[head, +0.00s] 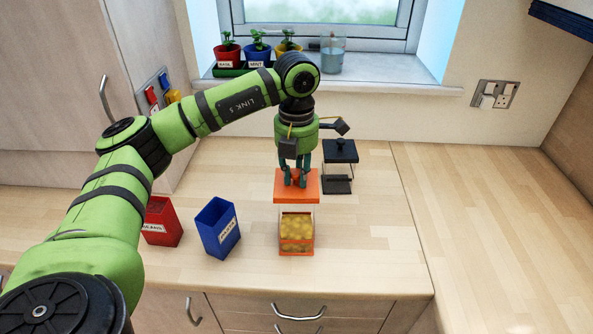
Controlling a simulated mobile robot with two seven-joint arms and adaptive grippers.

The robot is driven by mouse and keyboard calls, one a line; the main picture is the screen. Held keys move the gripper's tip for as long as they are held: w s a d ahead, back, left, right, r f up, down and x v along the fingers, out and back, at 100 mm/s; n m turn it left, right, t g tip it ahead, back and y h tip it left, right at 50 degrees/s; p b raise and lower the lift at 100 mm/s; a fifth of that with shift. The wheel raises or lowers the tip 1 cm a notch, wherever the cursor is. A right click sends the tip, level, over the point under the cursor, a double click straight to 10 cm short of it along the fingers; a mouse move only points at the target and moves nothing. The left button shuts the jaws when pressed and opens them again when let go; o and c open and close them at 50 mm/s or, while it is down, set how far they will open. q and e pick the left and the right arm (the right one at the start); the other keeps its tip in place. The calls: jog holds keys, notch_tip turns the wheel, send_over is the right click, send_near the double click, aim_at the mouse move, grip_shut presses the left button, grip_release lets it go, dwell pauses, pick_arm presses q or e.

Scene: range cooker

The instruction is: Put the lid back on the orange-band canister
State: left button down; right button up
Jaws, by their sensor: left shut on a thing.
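My left gripper (295,181) is shut on the knob of an orange square lid (283,188). It holds the lid level above the counter, behind and above the orange-band canister in the picture. The orange-band canister (297,247) stands upright and open on the counter, clear-walled, with yellowish contents and orange bands. The lid and the canister are apart. My right gripper is not in view.
A blue open canister (218,228) and a red one (162,222) stand to the left. A black-lidded clear canister (340,151) stands behind to the right. Plants (258,48) and a glass jar (333,53) are on the sill. The right counter is clear.

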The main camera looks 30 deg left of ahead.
pick_arm(q)
jog(key=shift+f+b, duration=1.85)
jog(key=shift+f, duration=0.9)
jog(key=shift+f+b, duration=0.45)
jog(key=shift+b, duration=0.1)
dwell(0.5)
dwell(0.4)
jog(key=c, duration=1)
grip_release()
jog(key=shift+o, duration=0.6)
jog(key=o, duration=0.4)
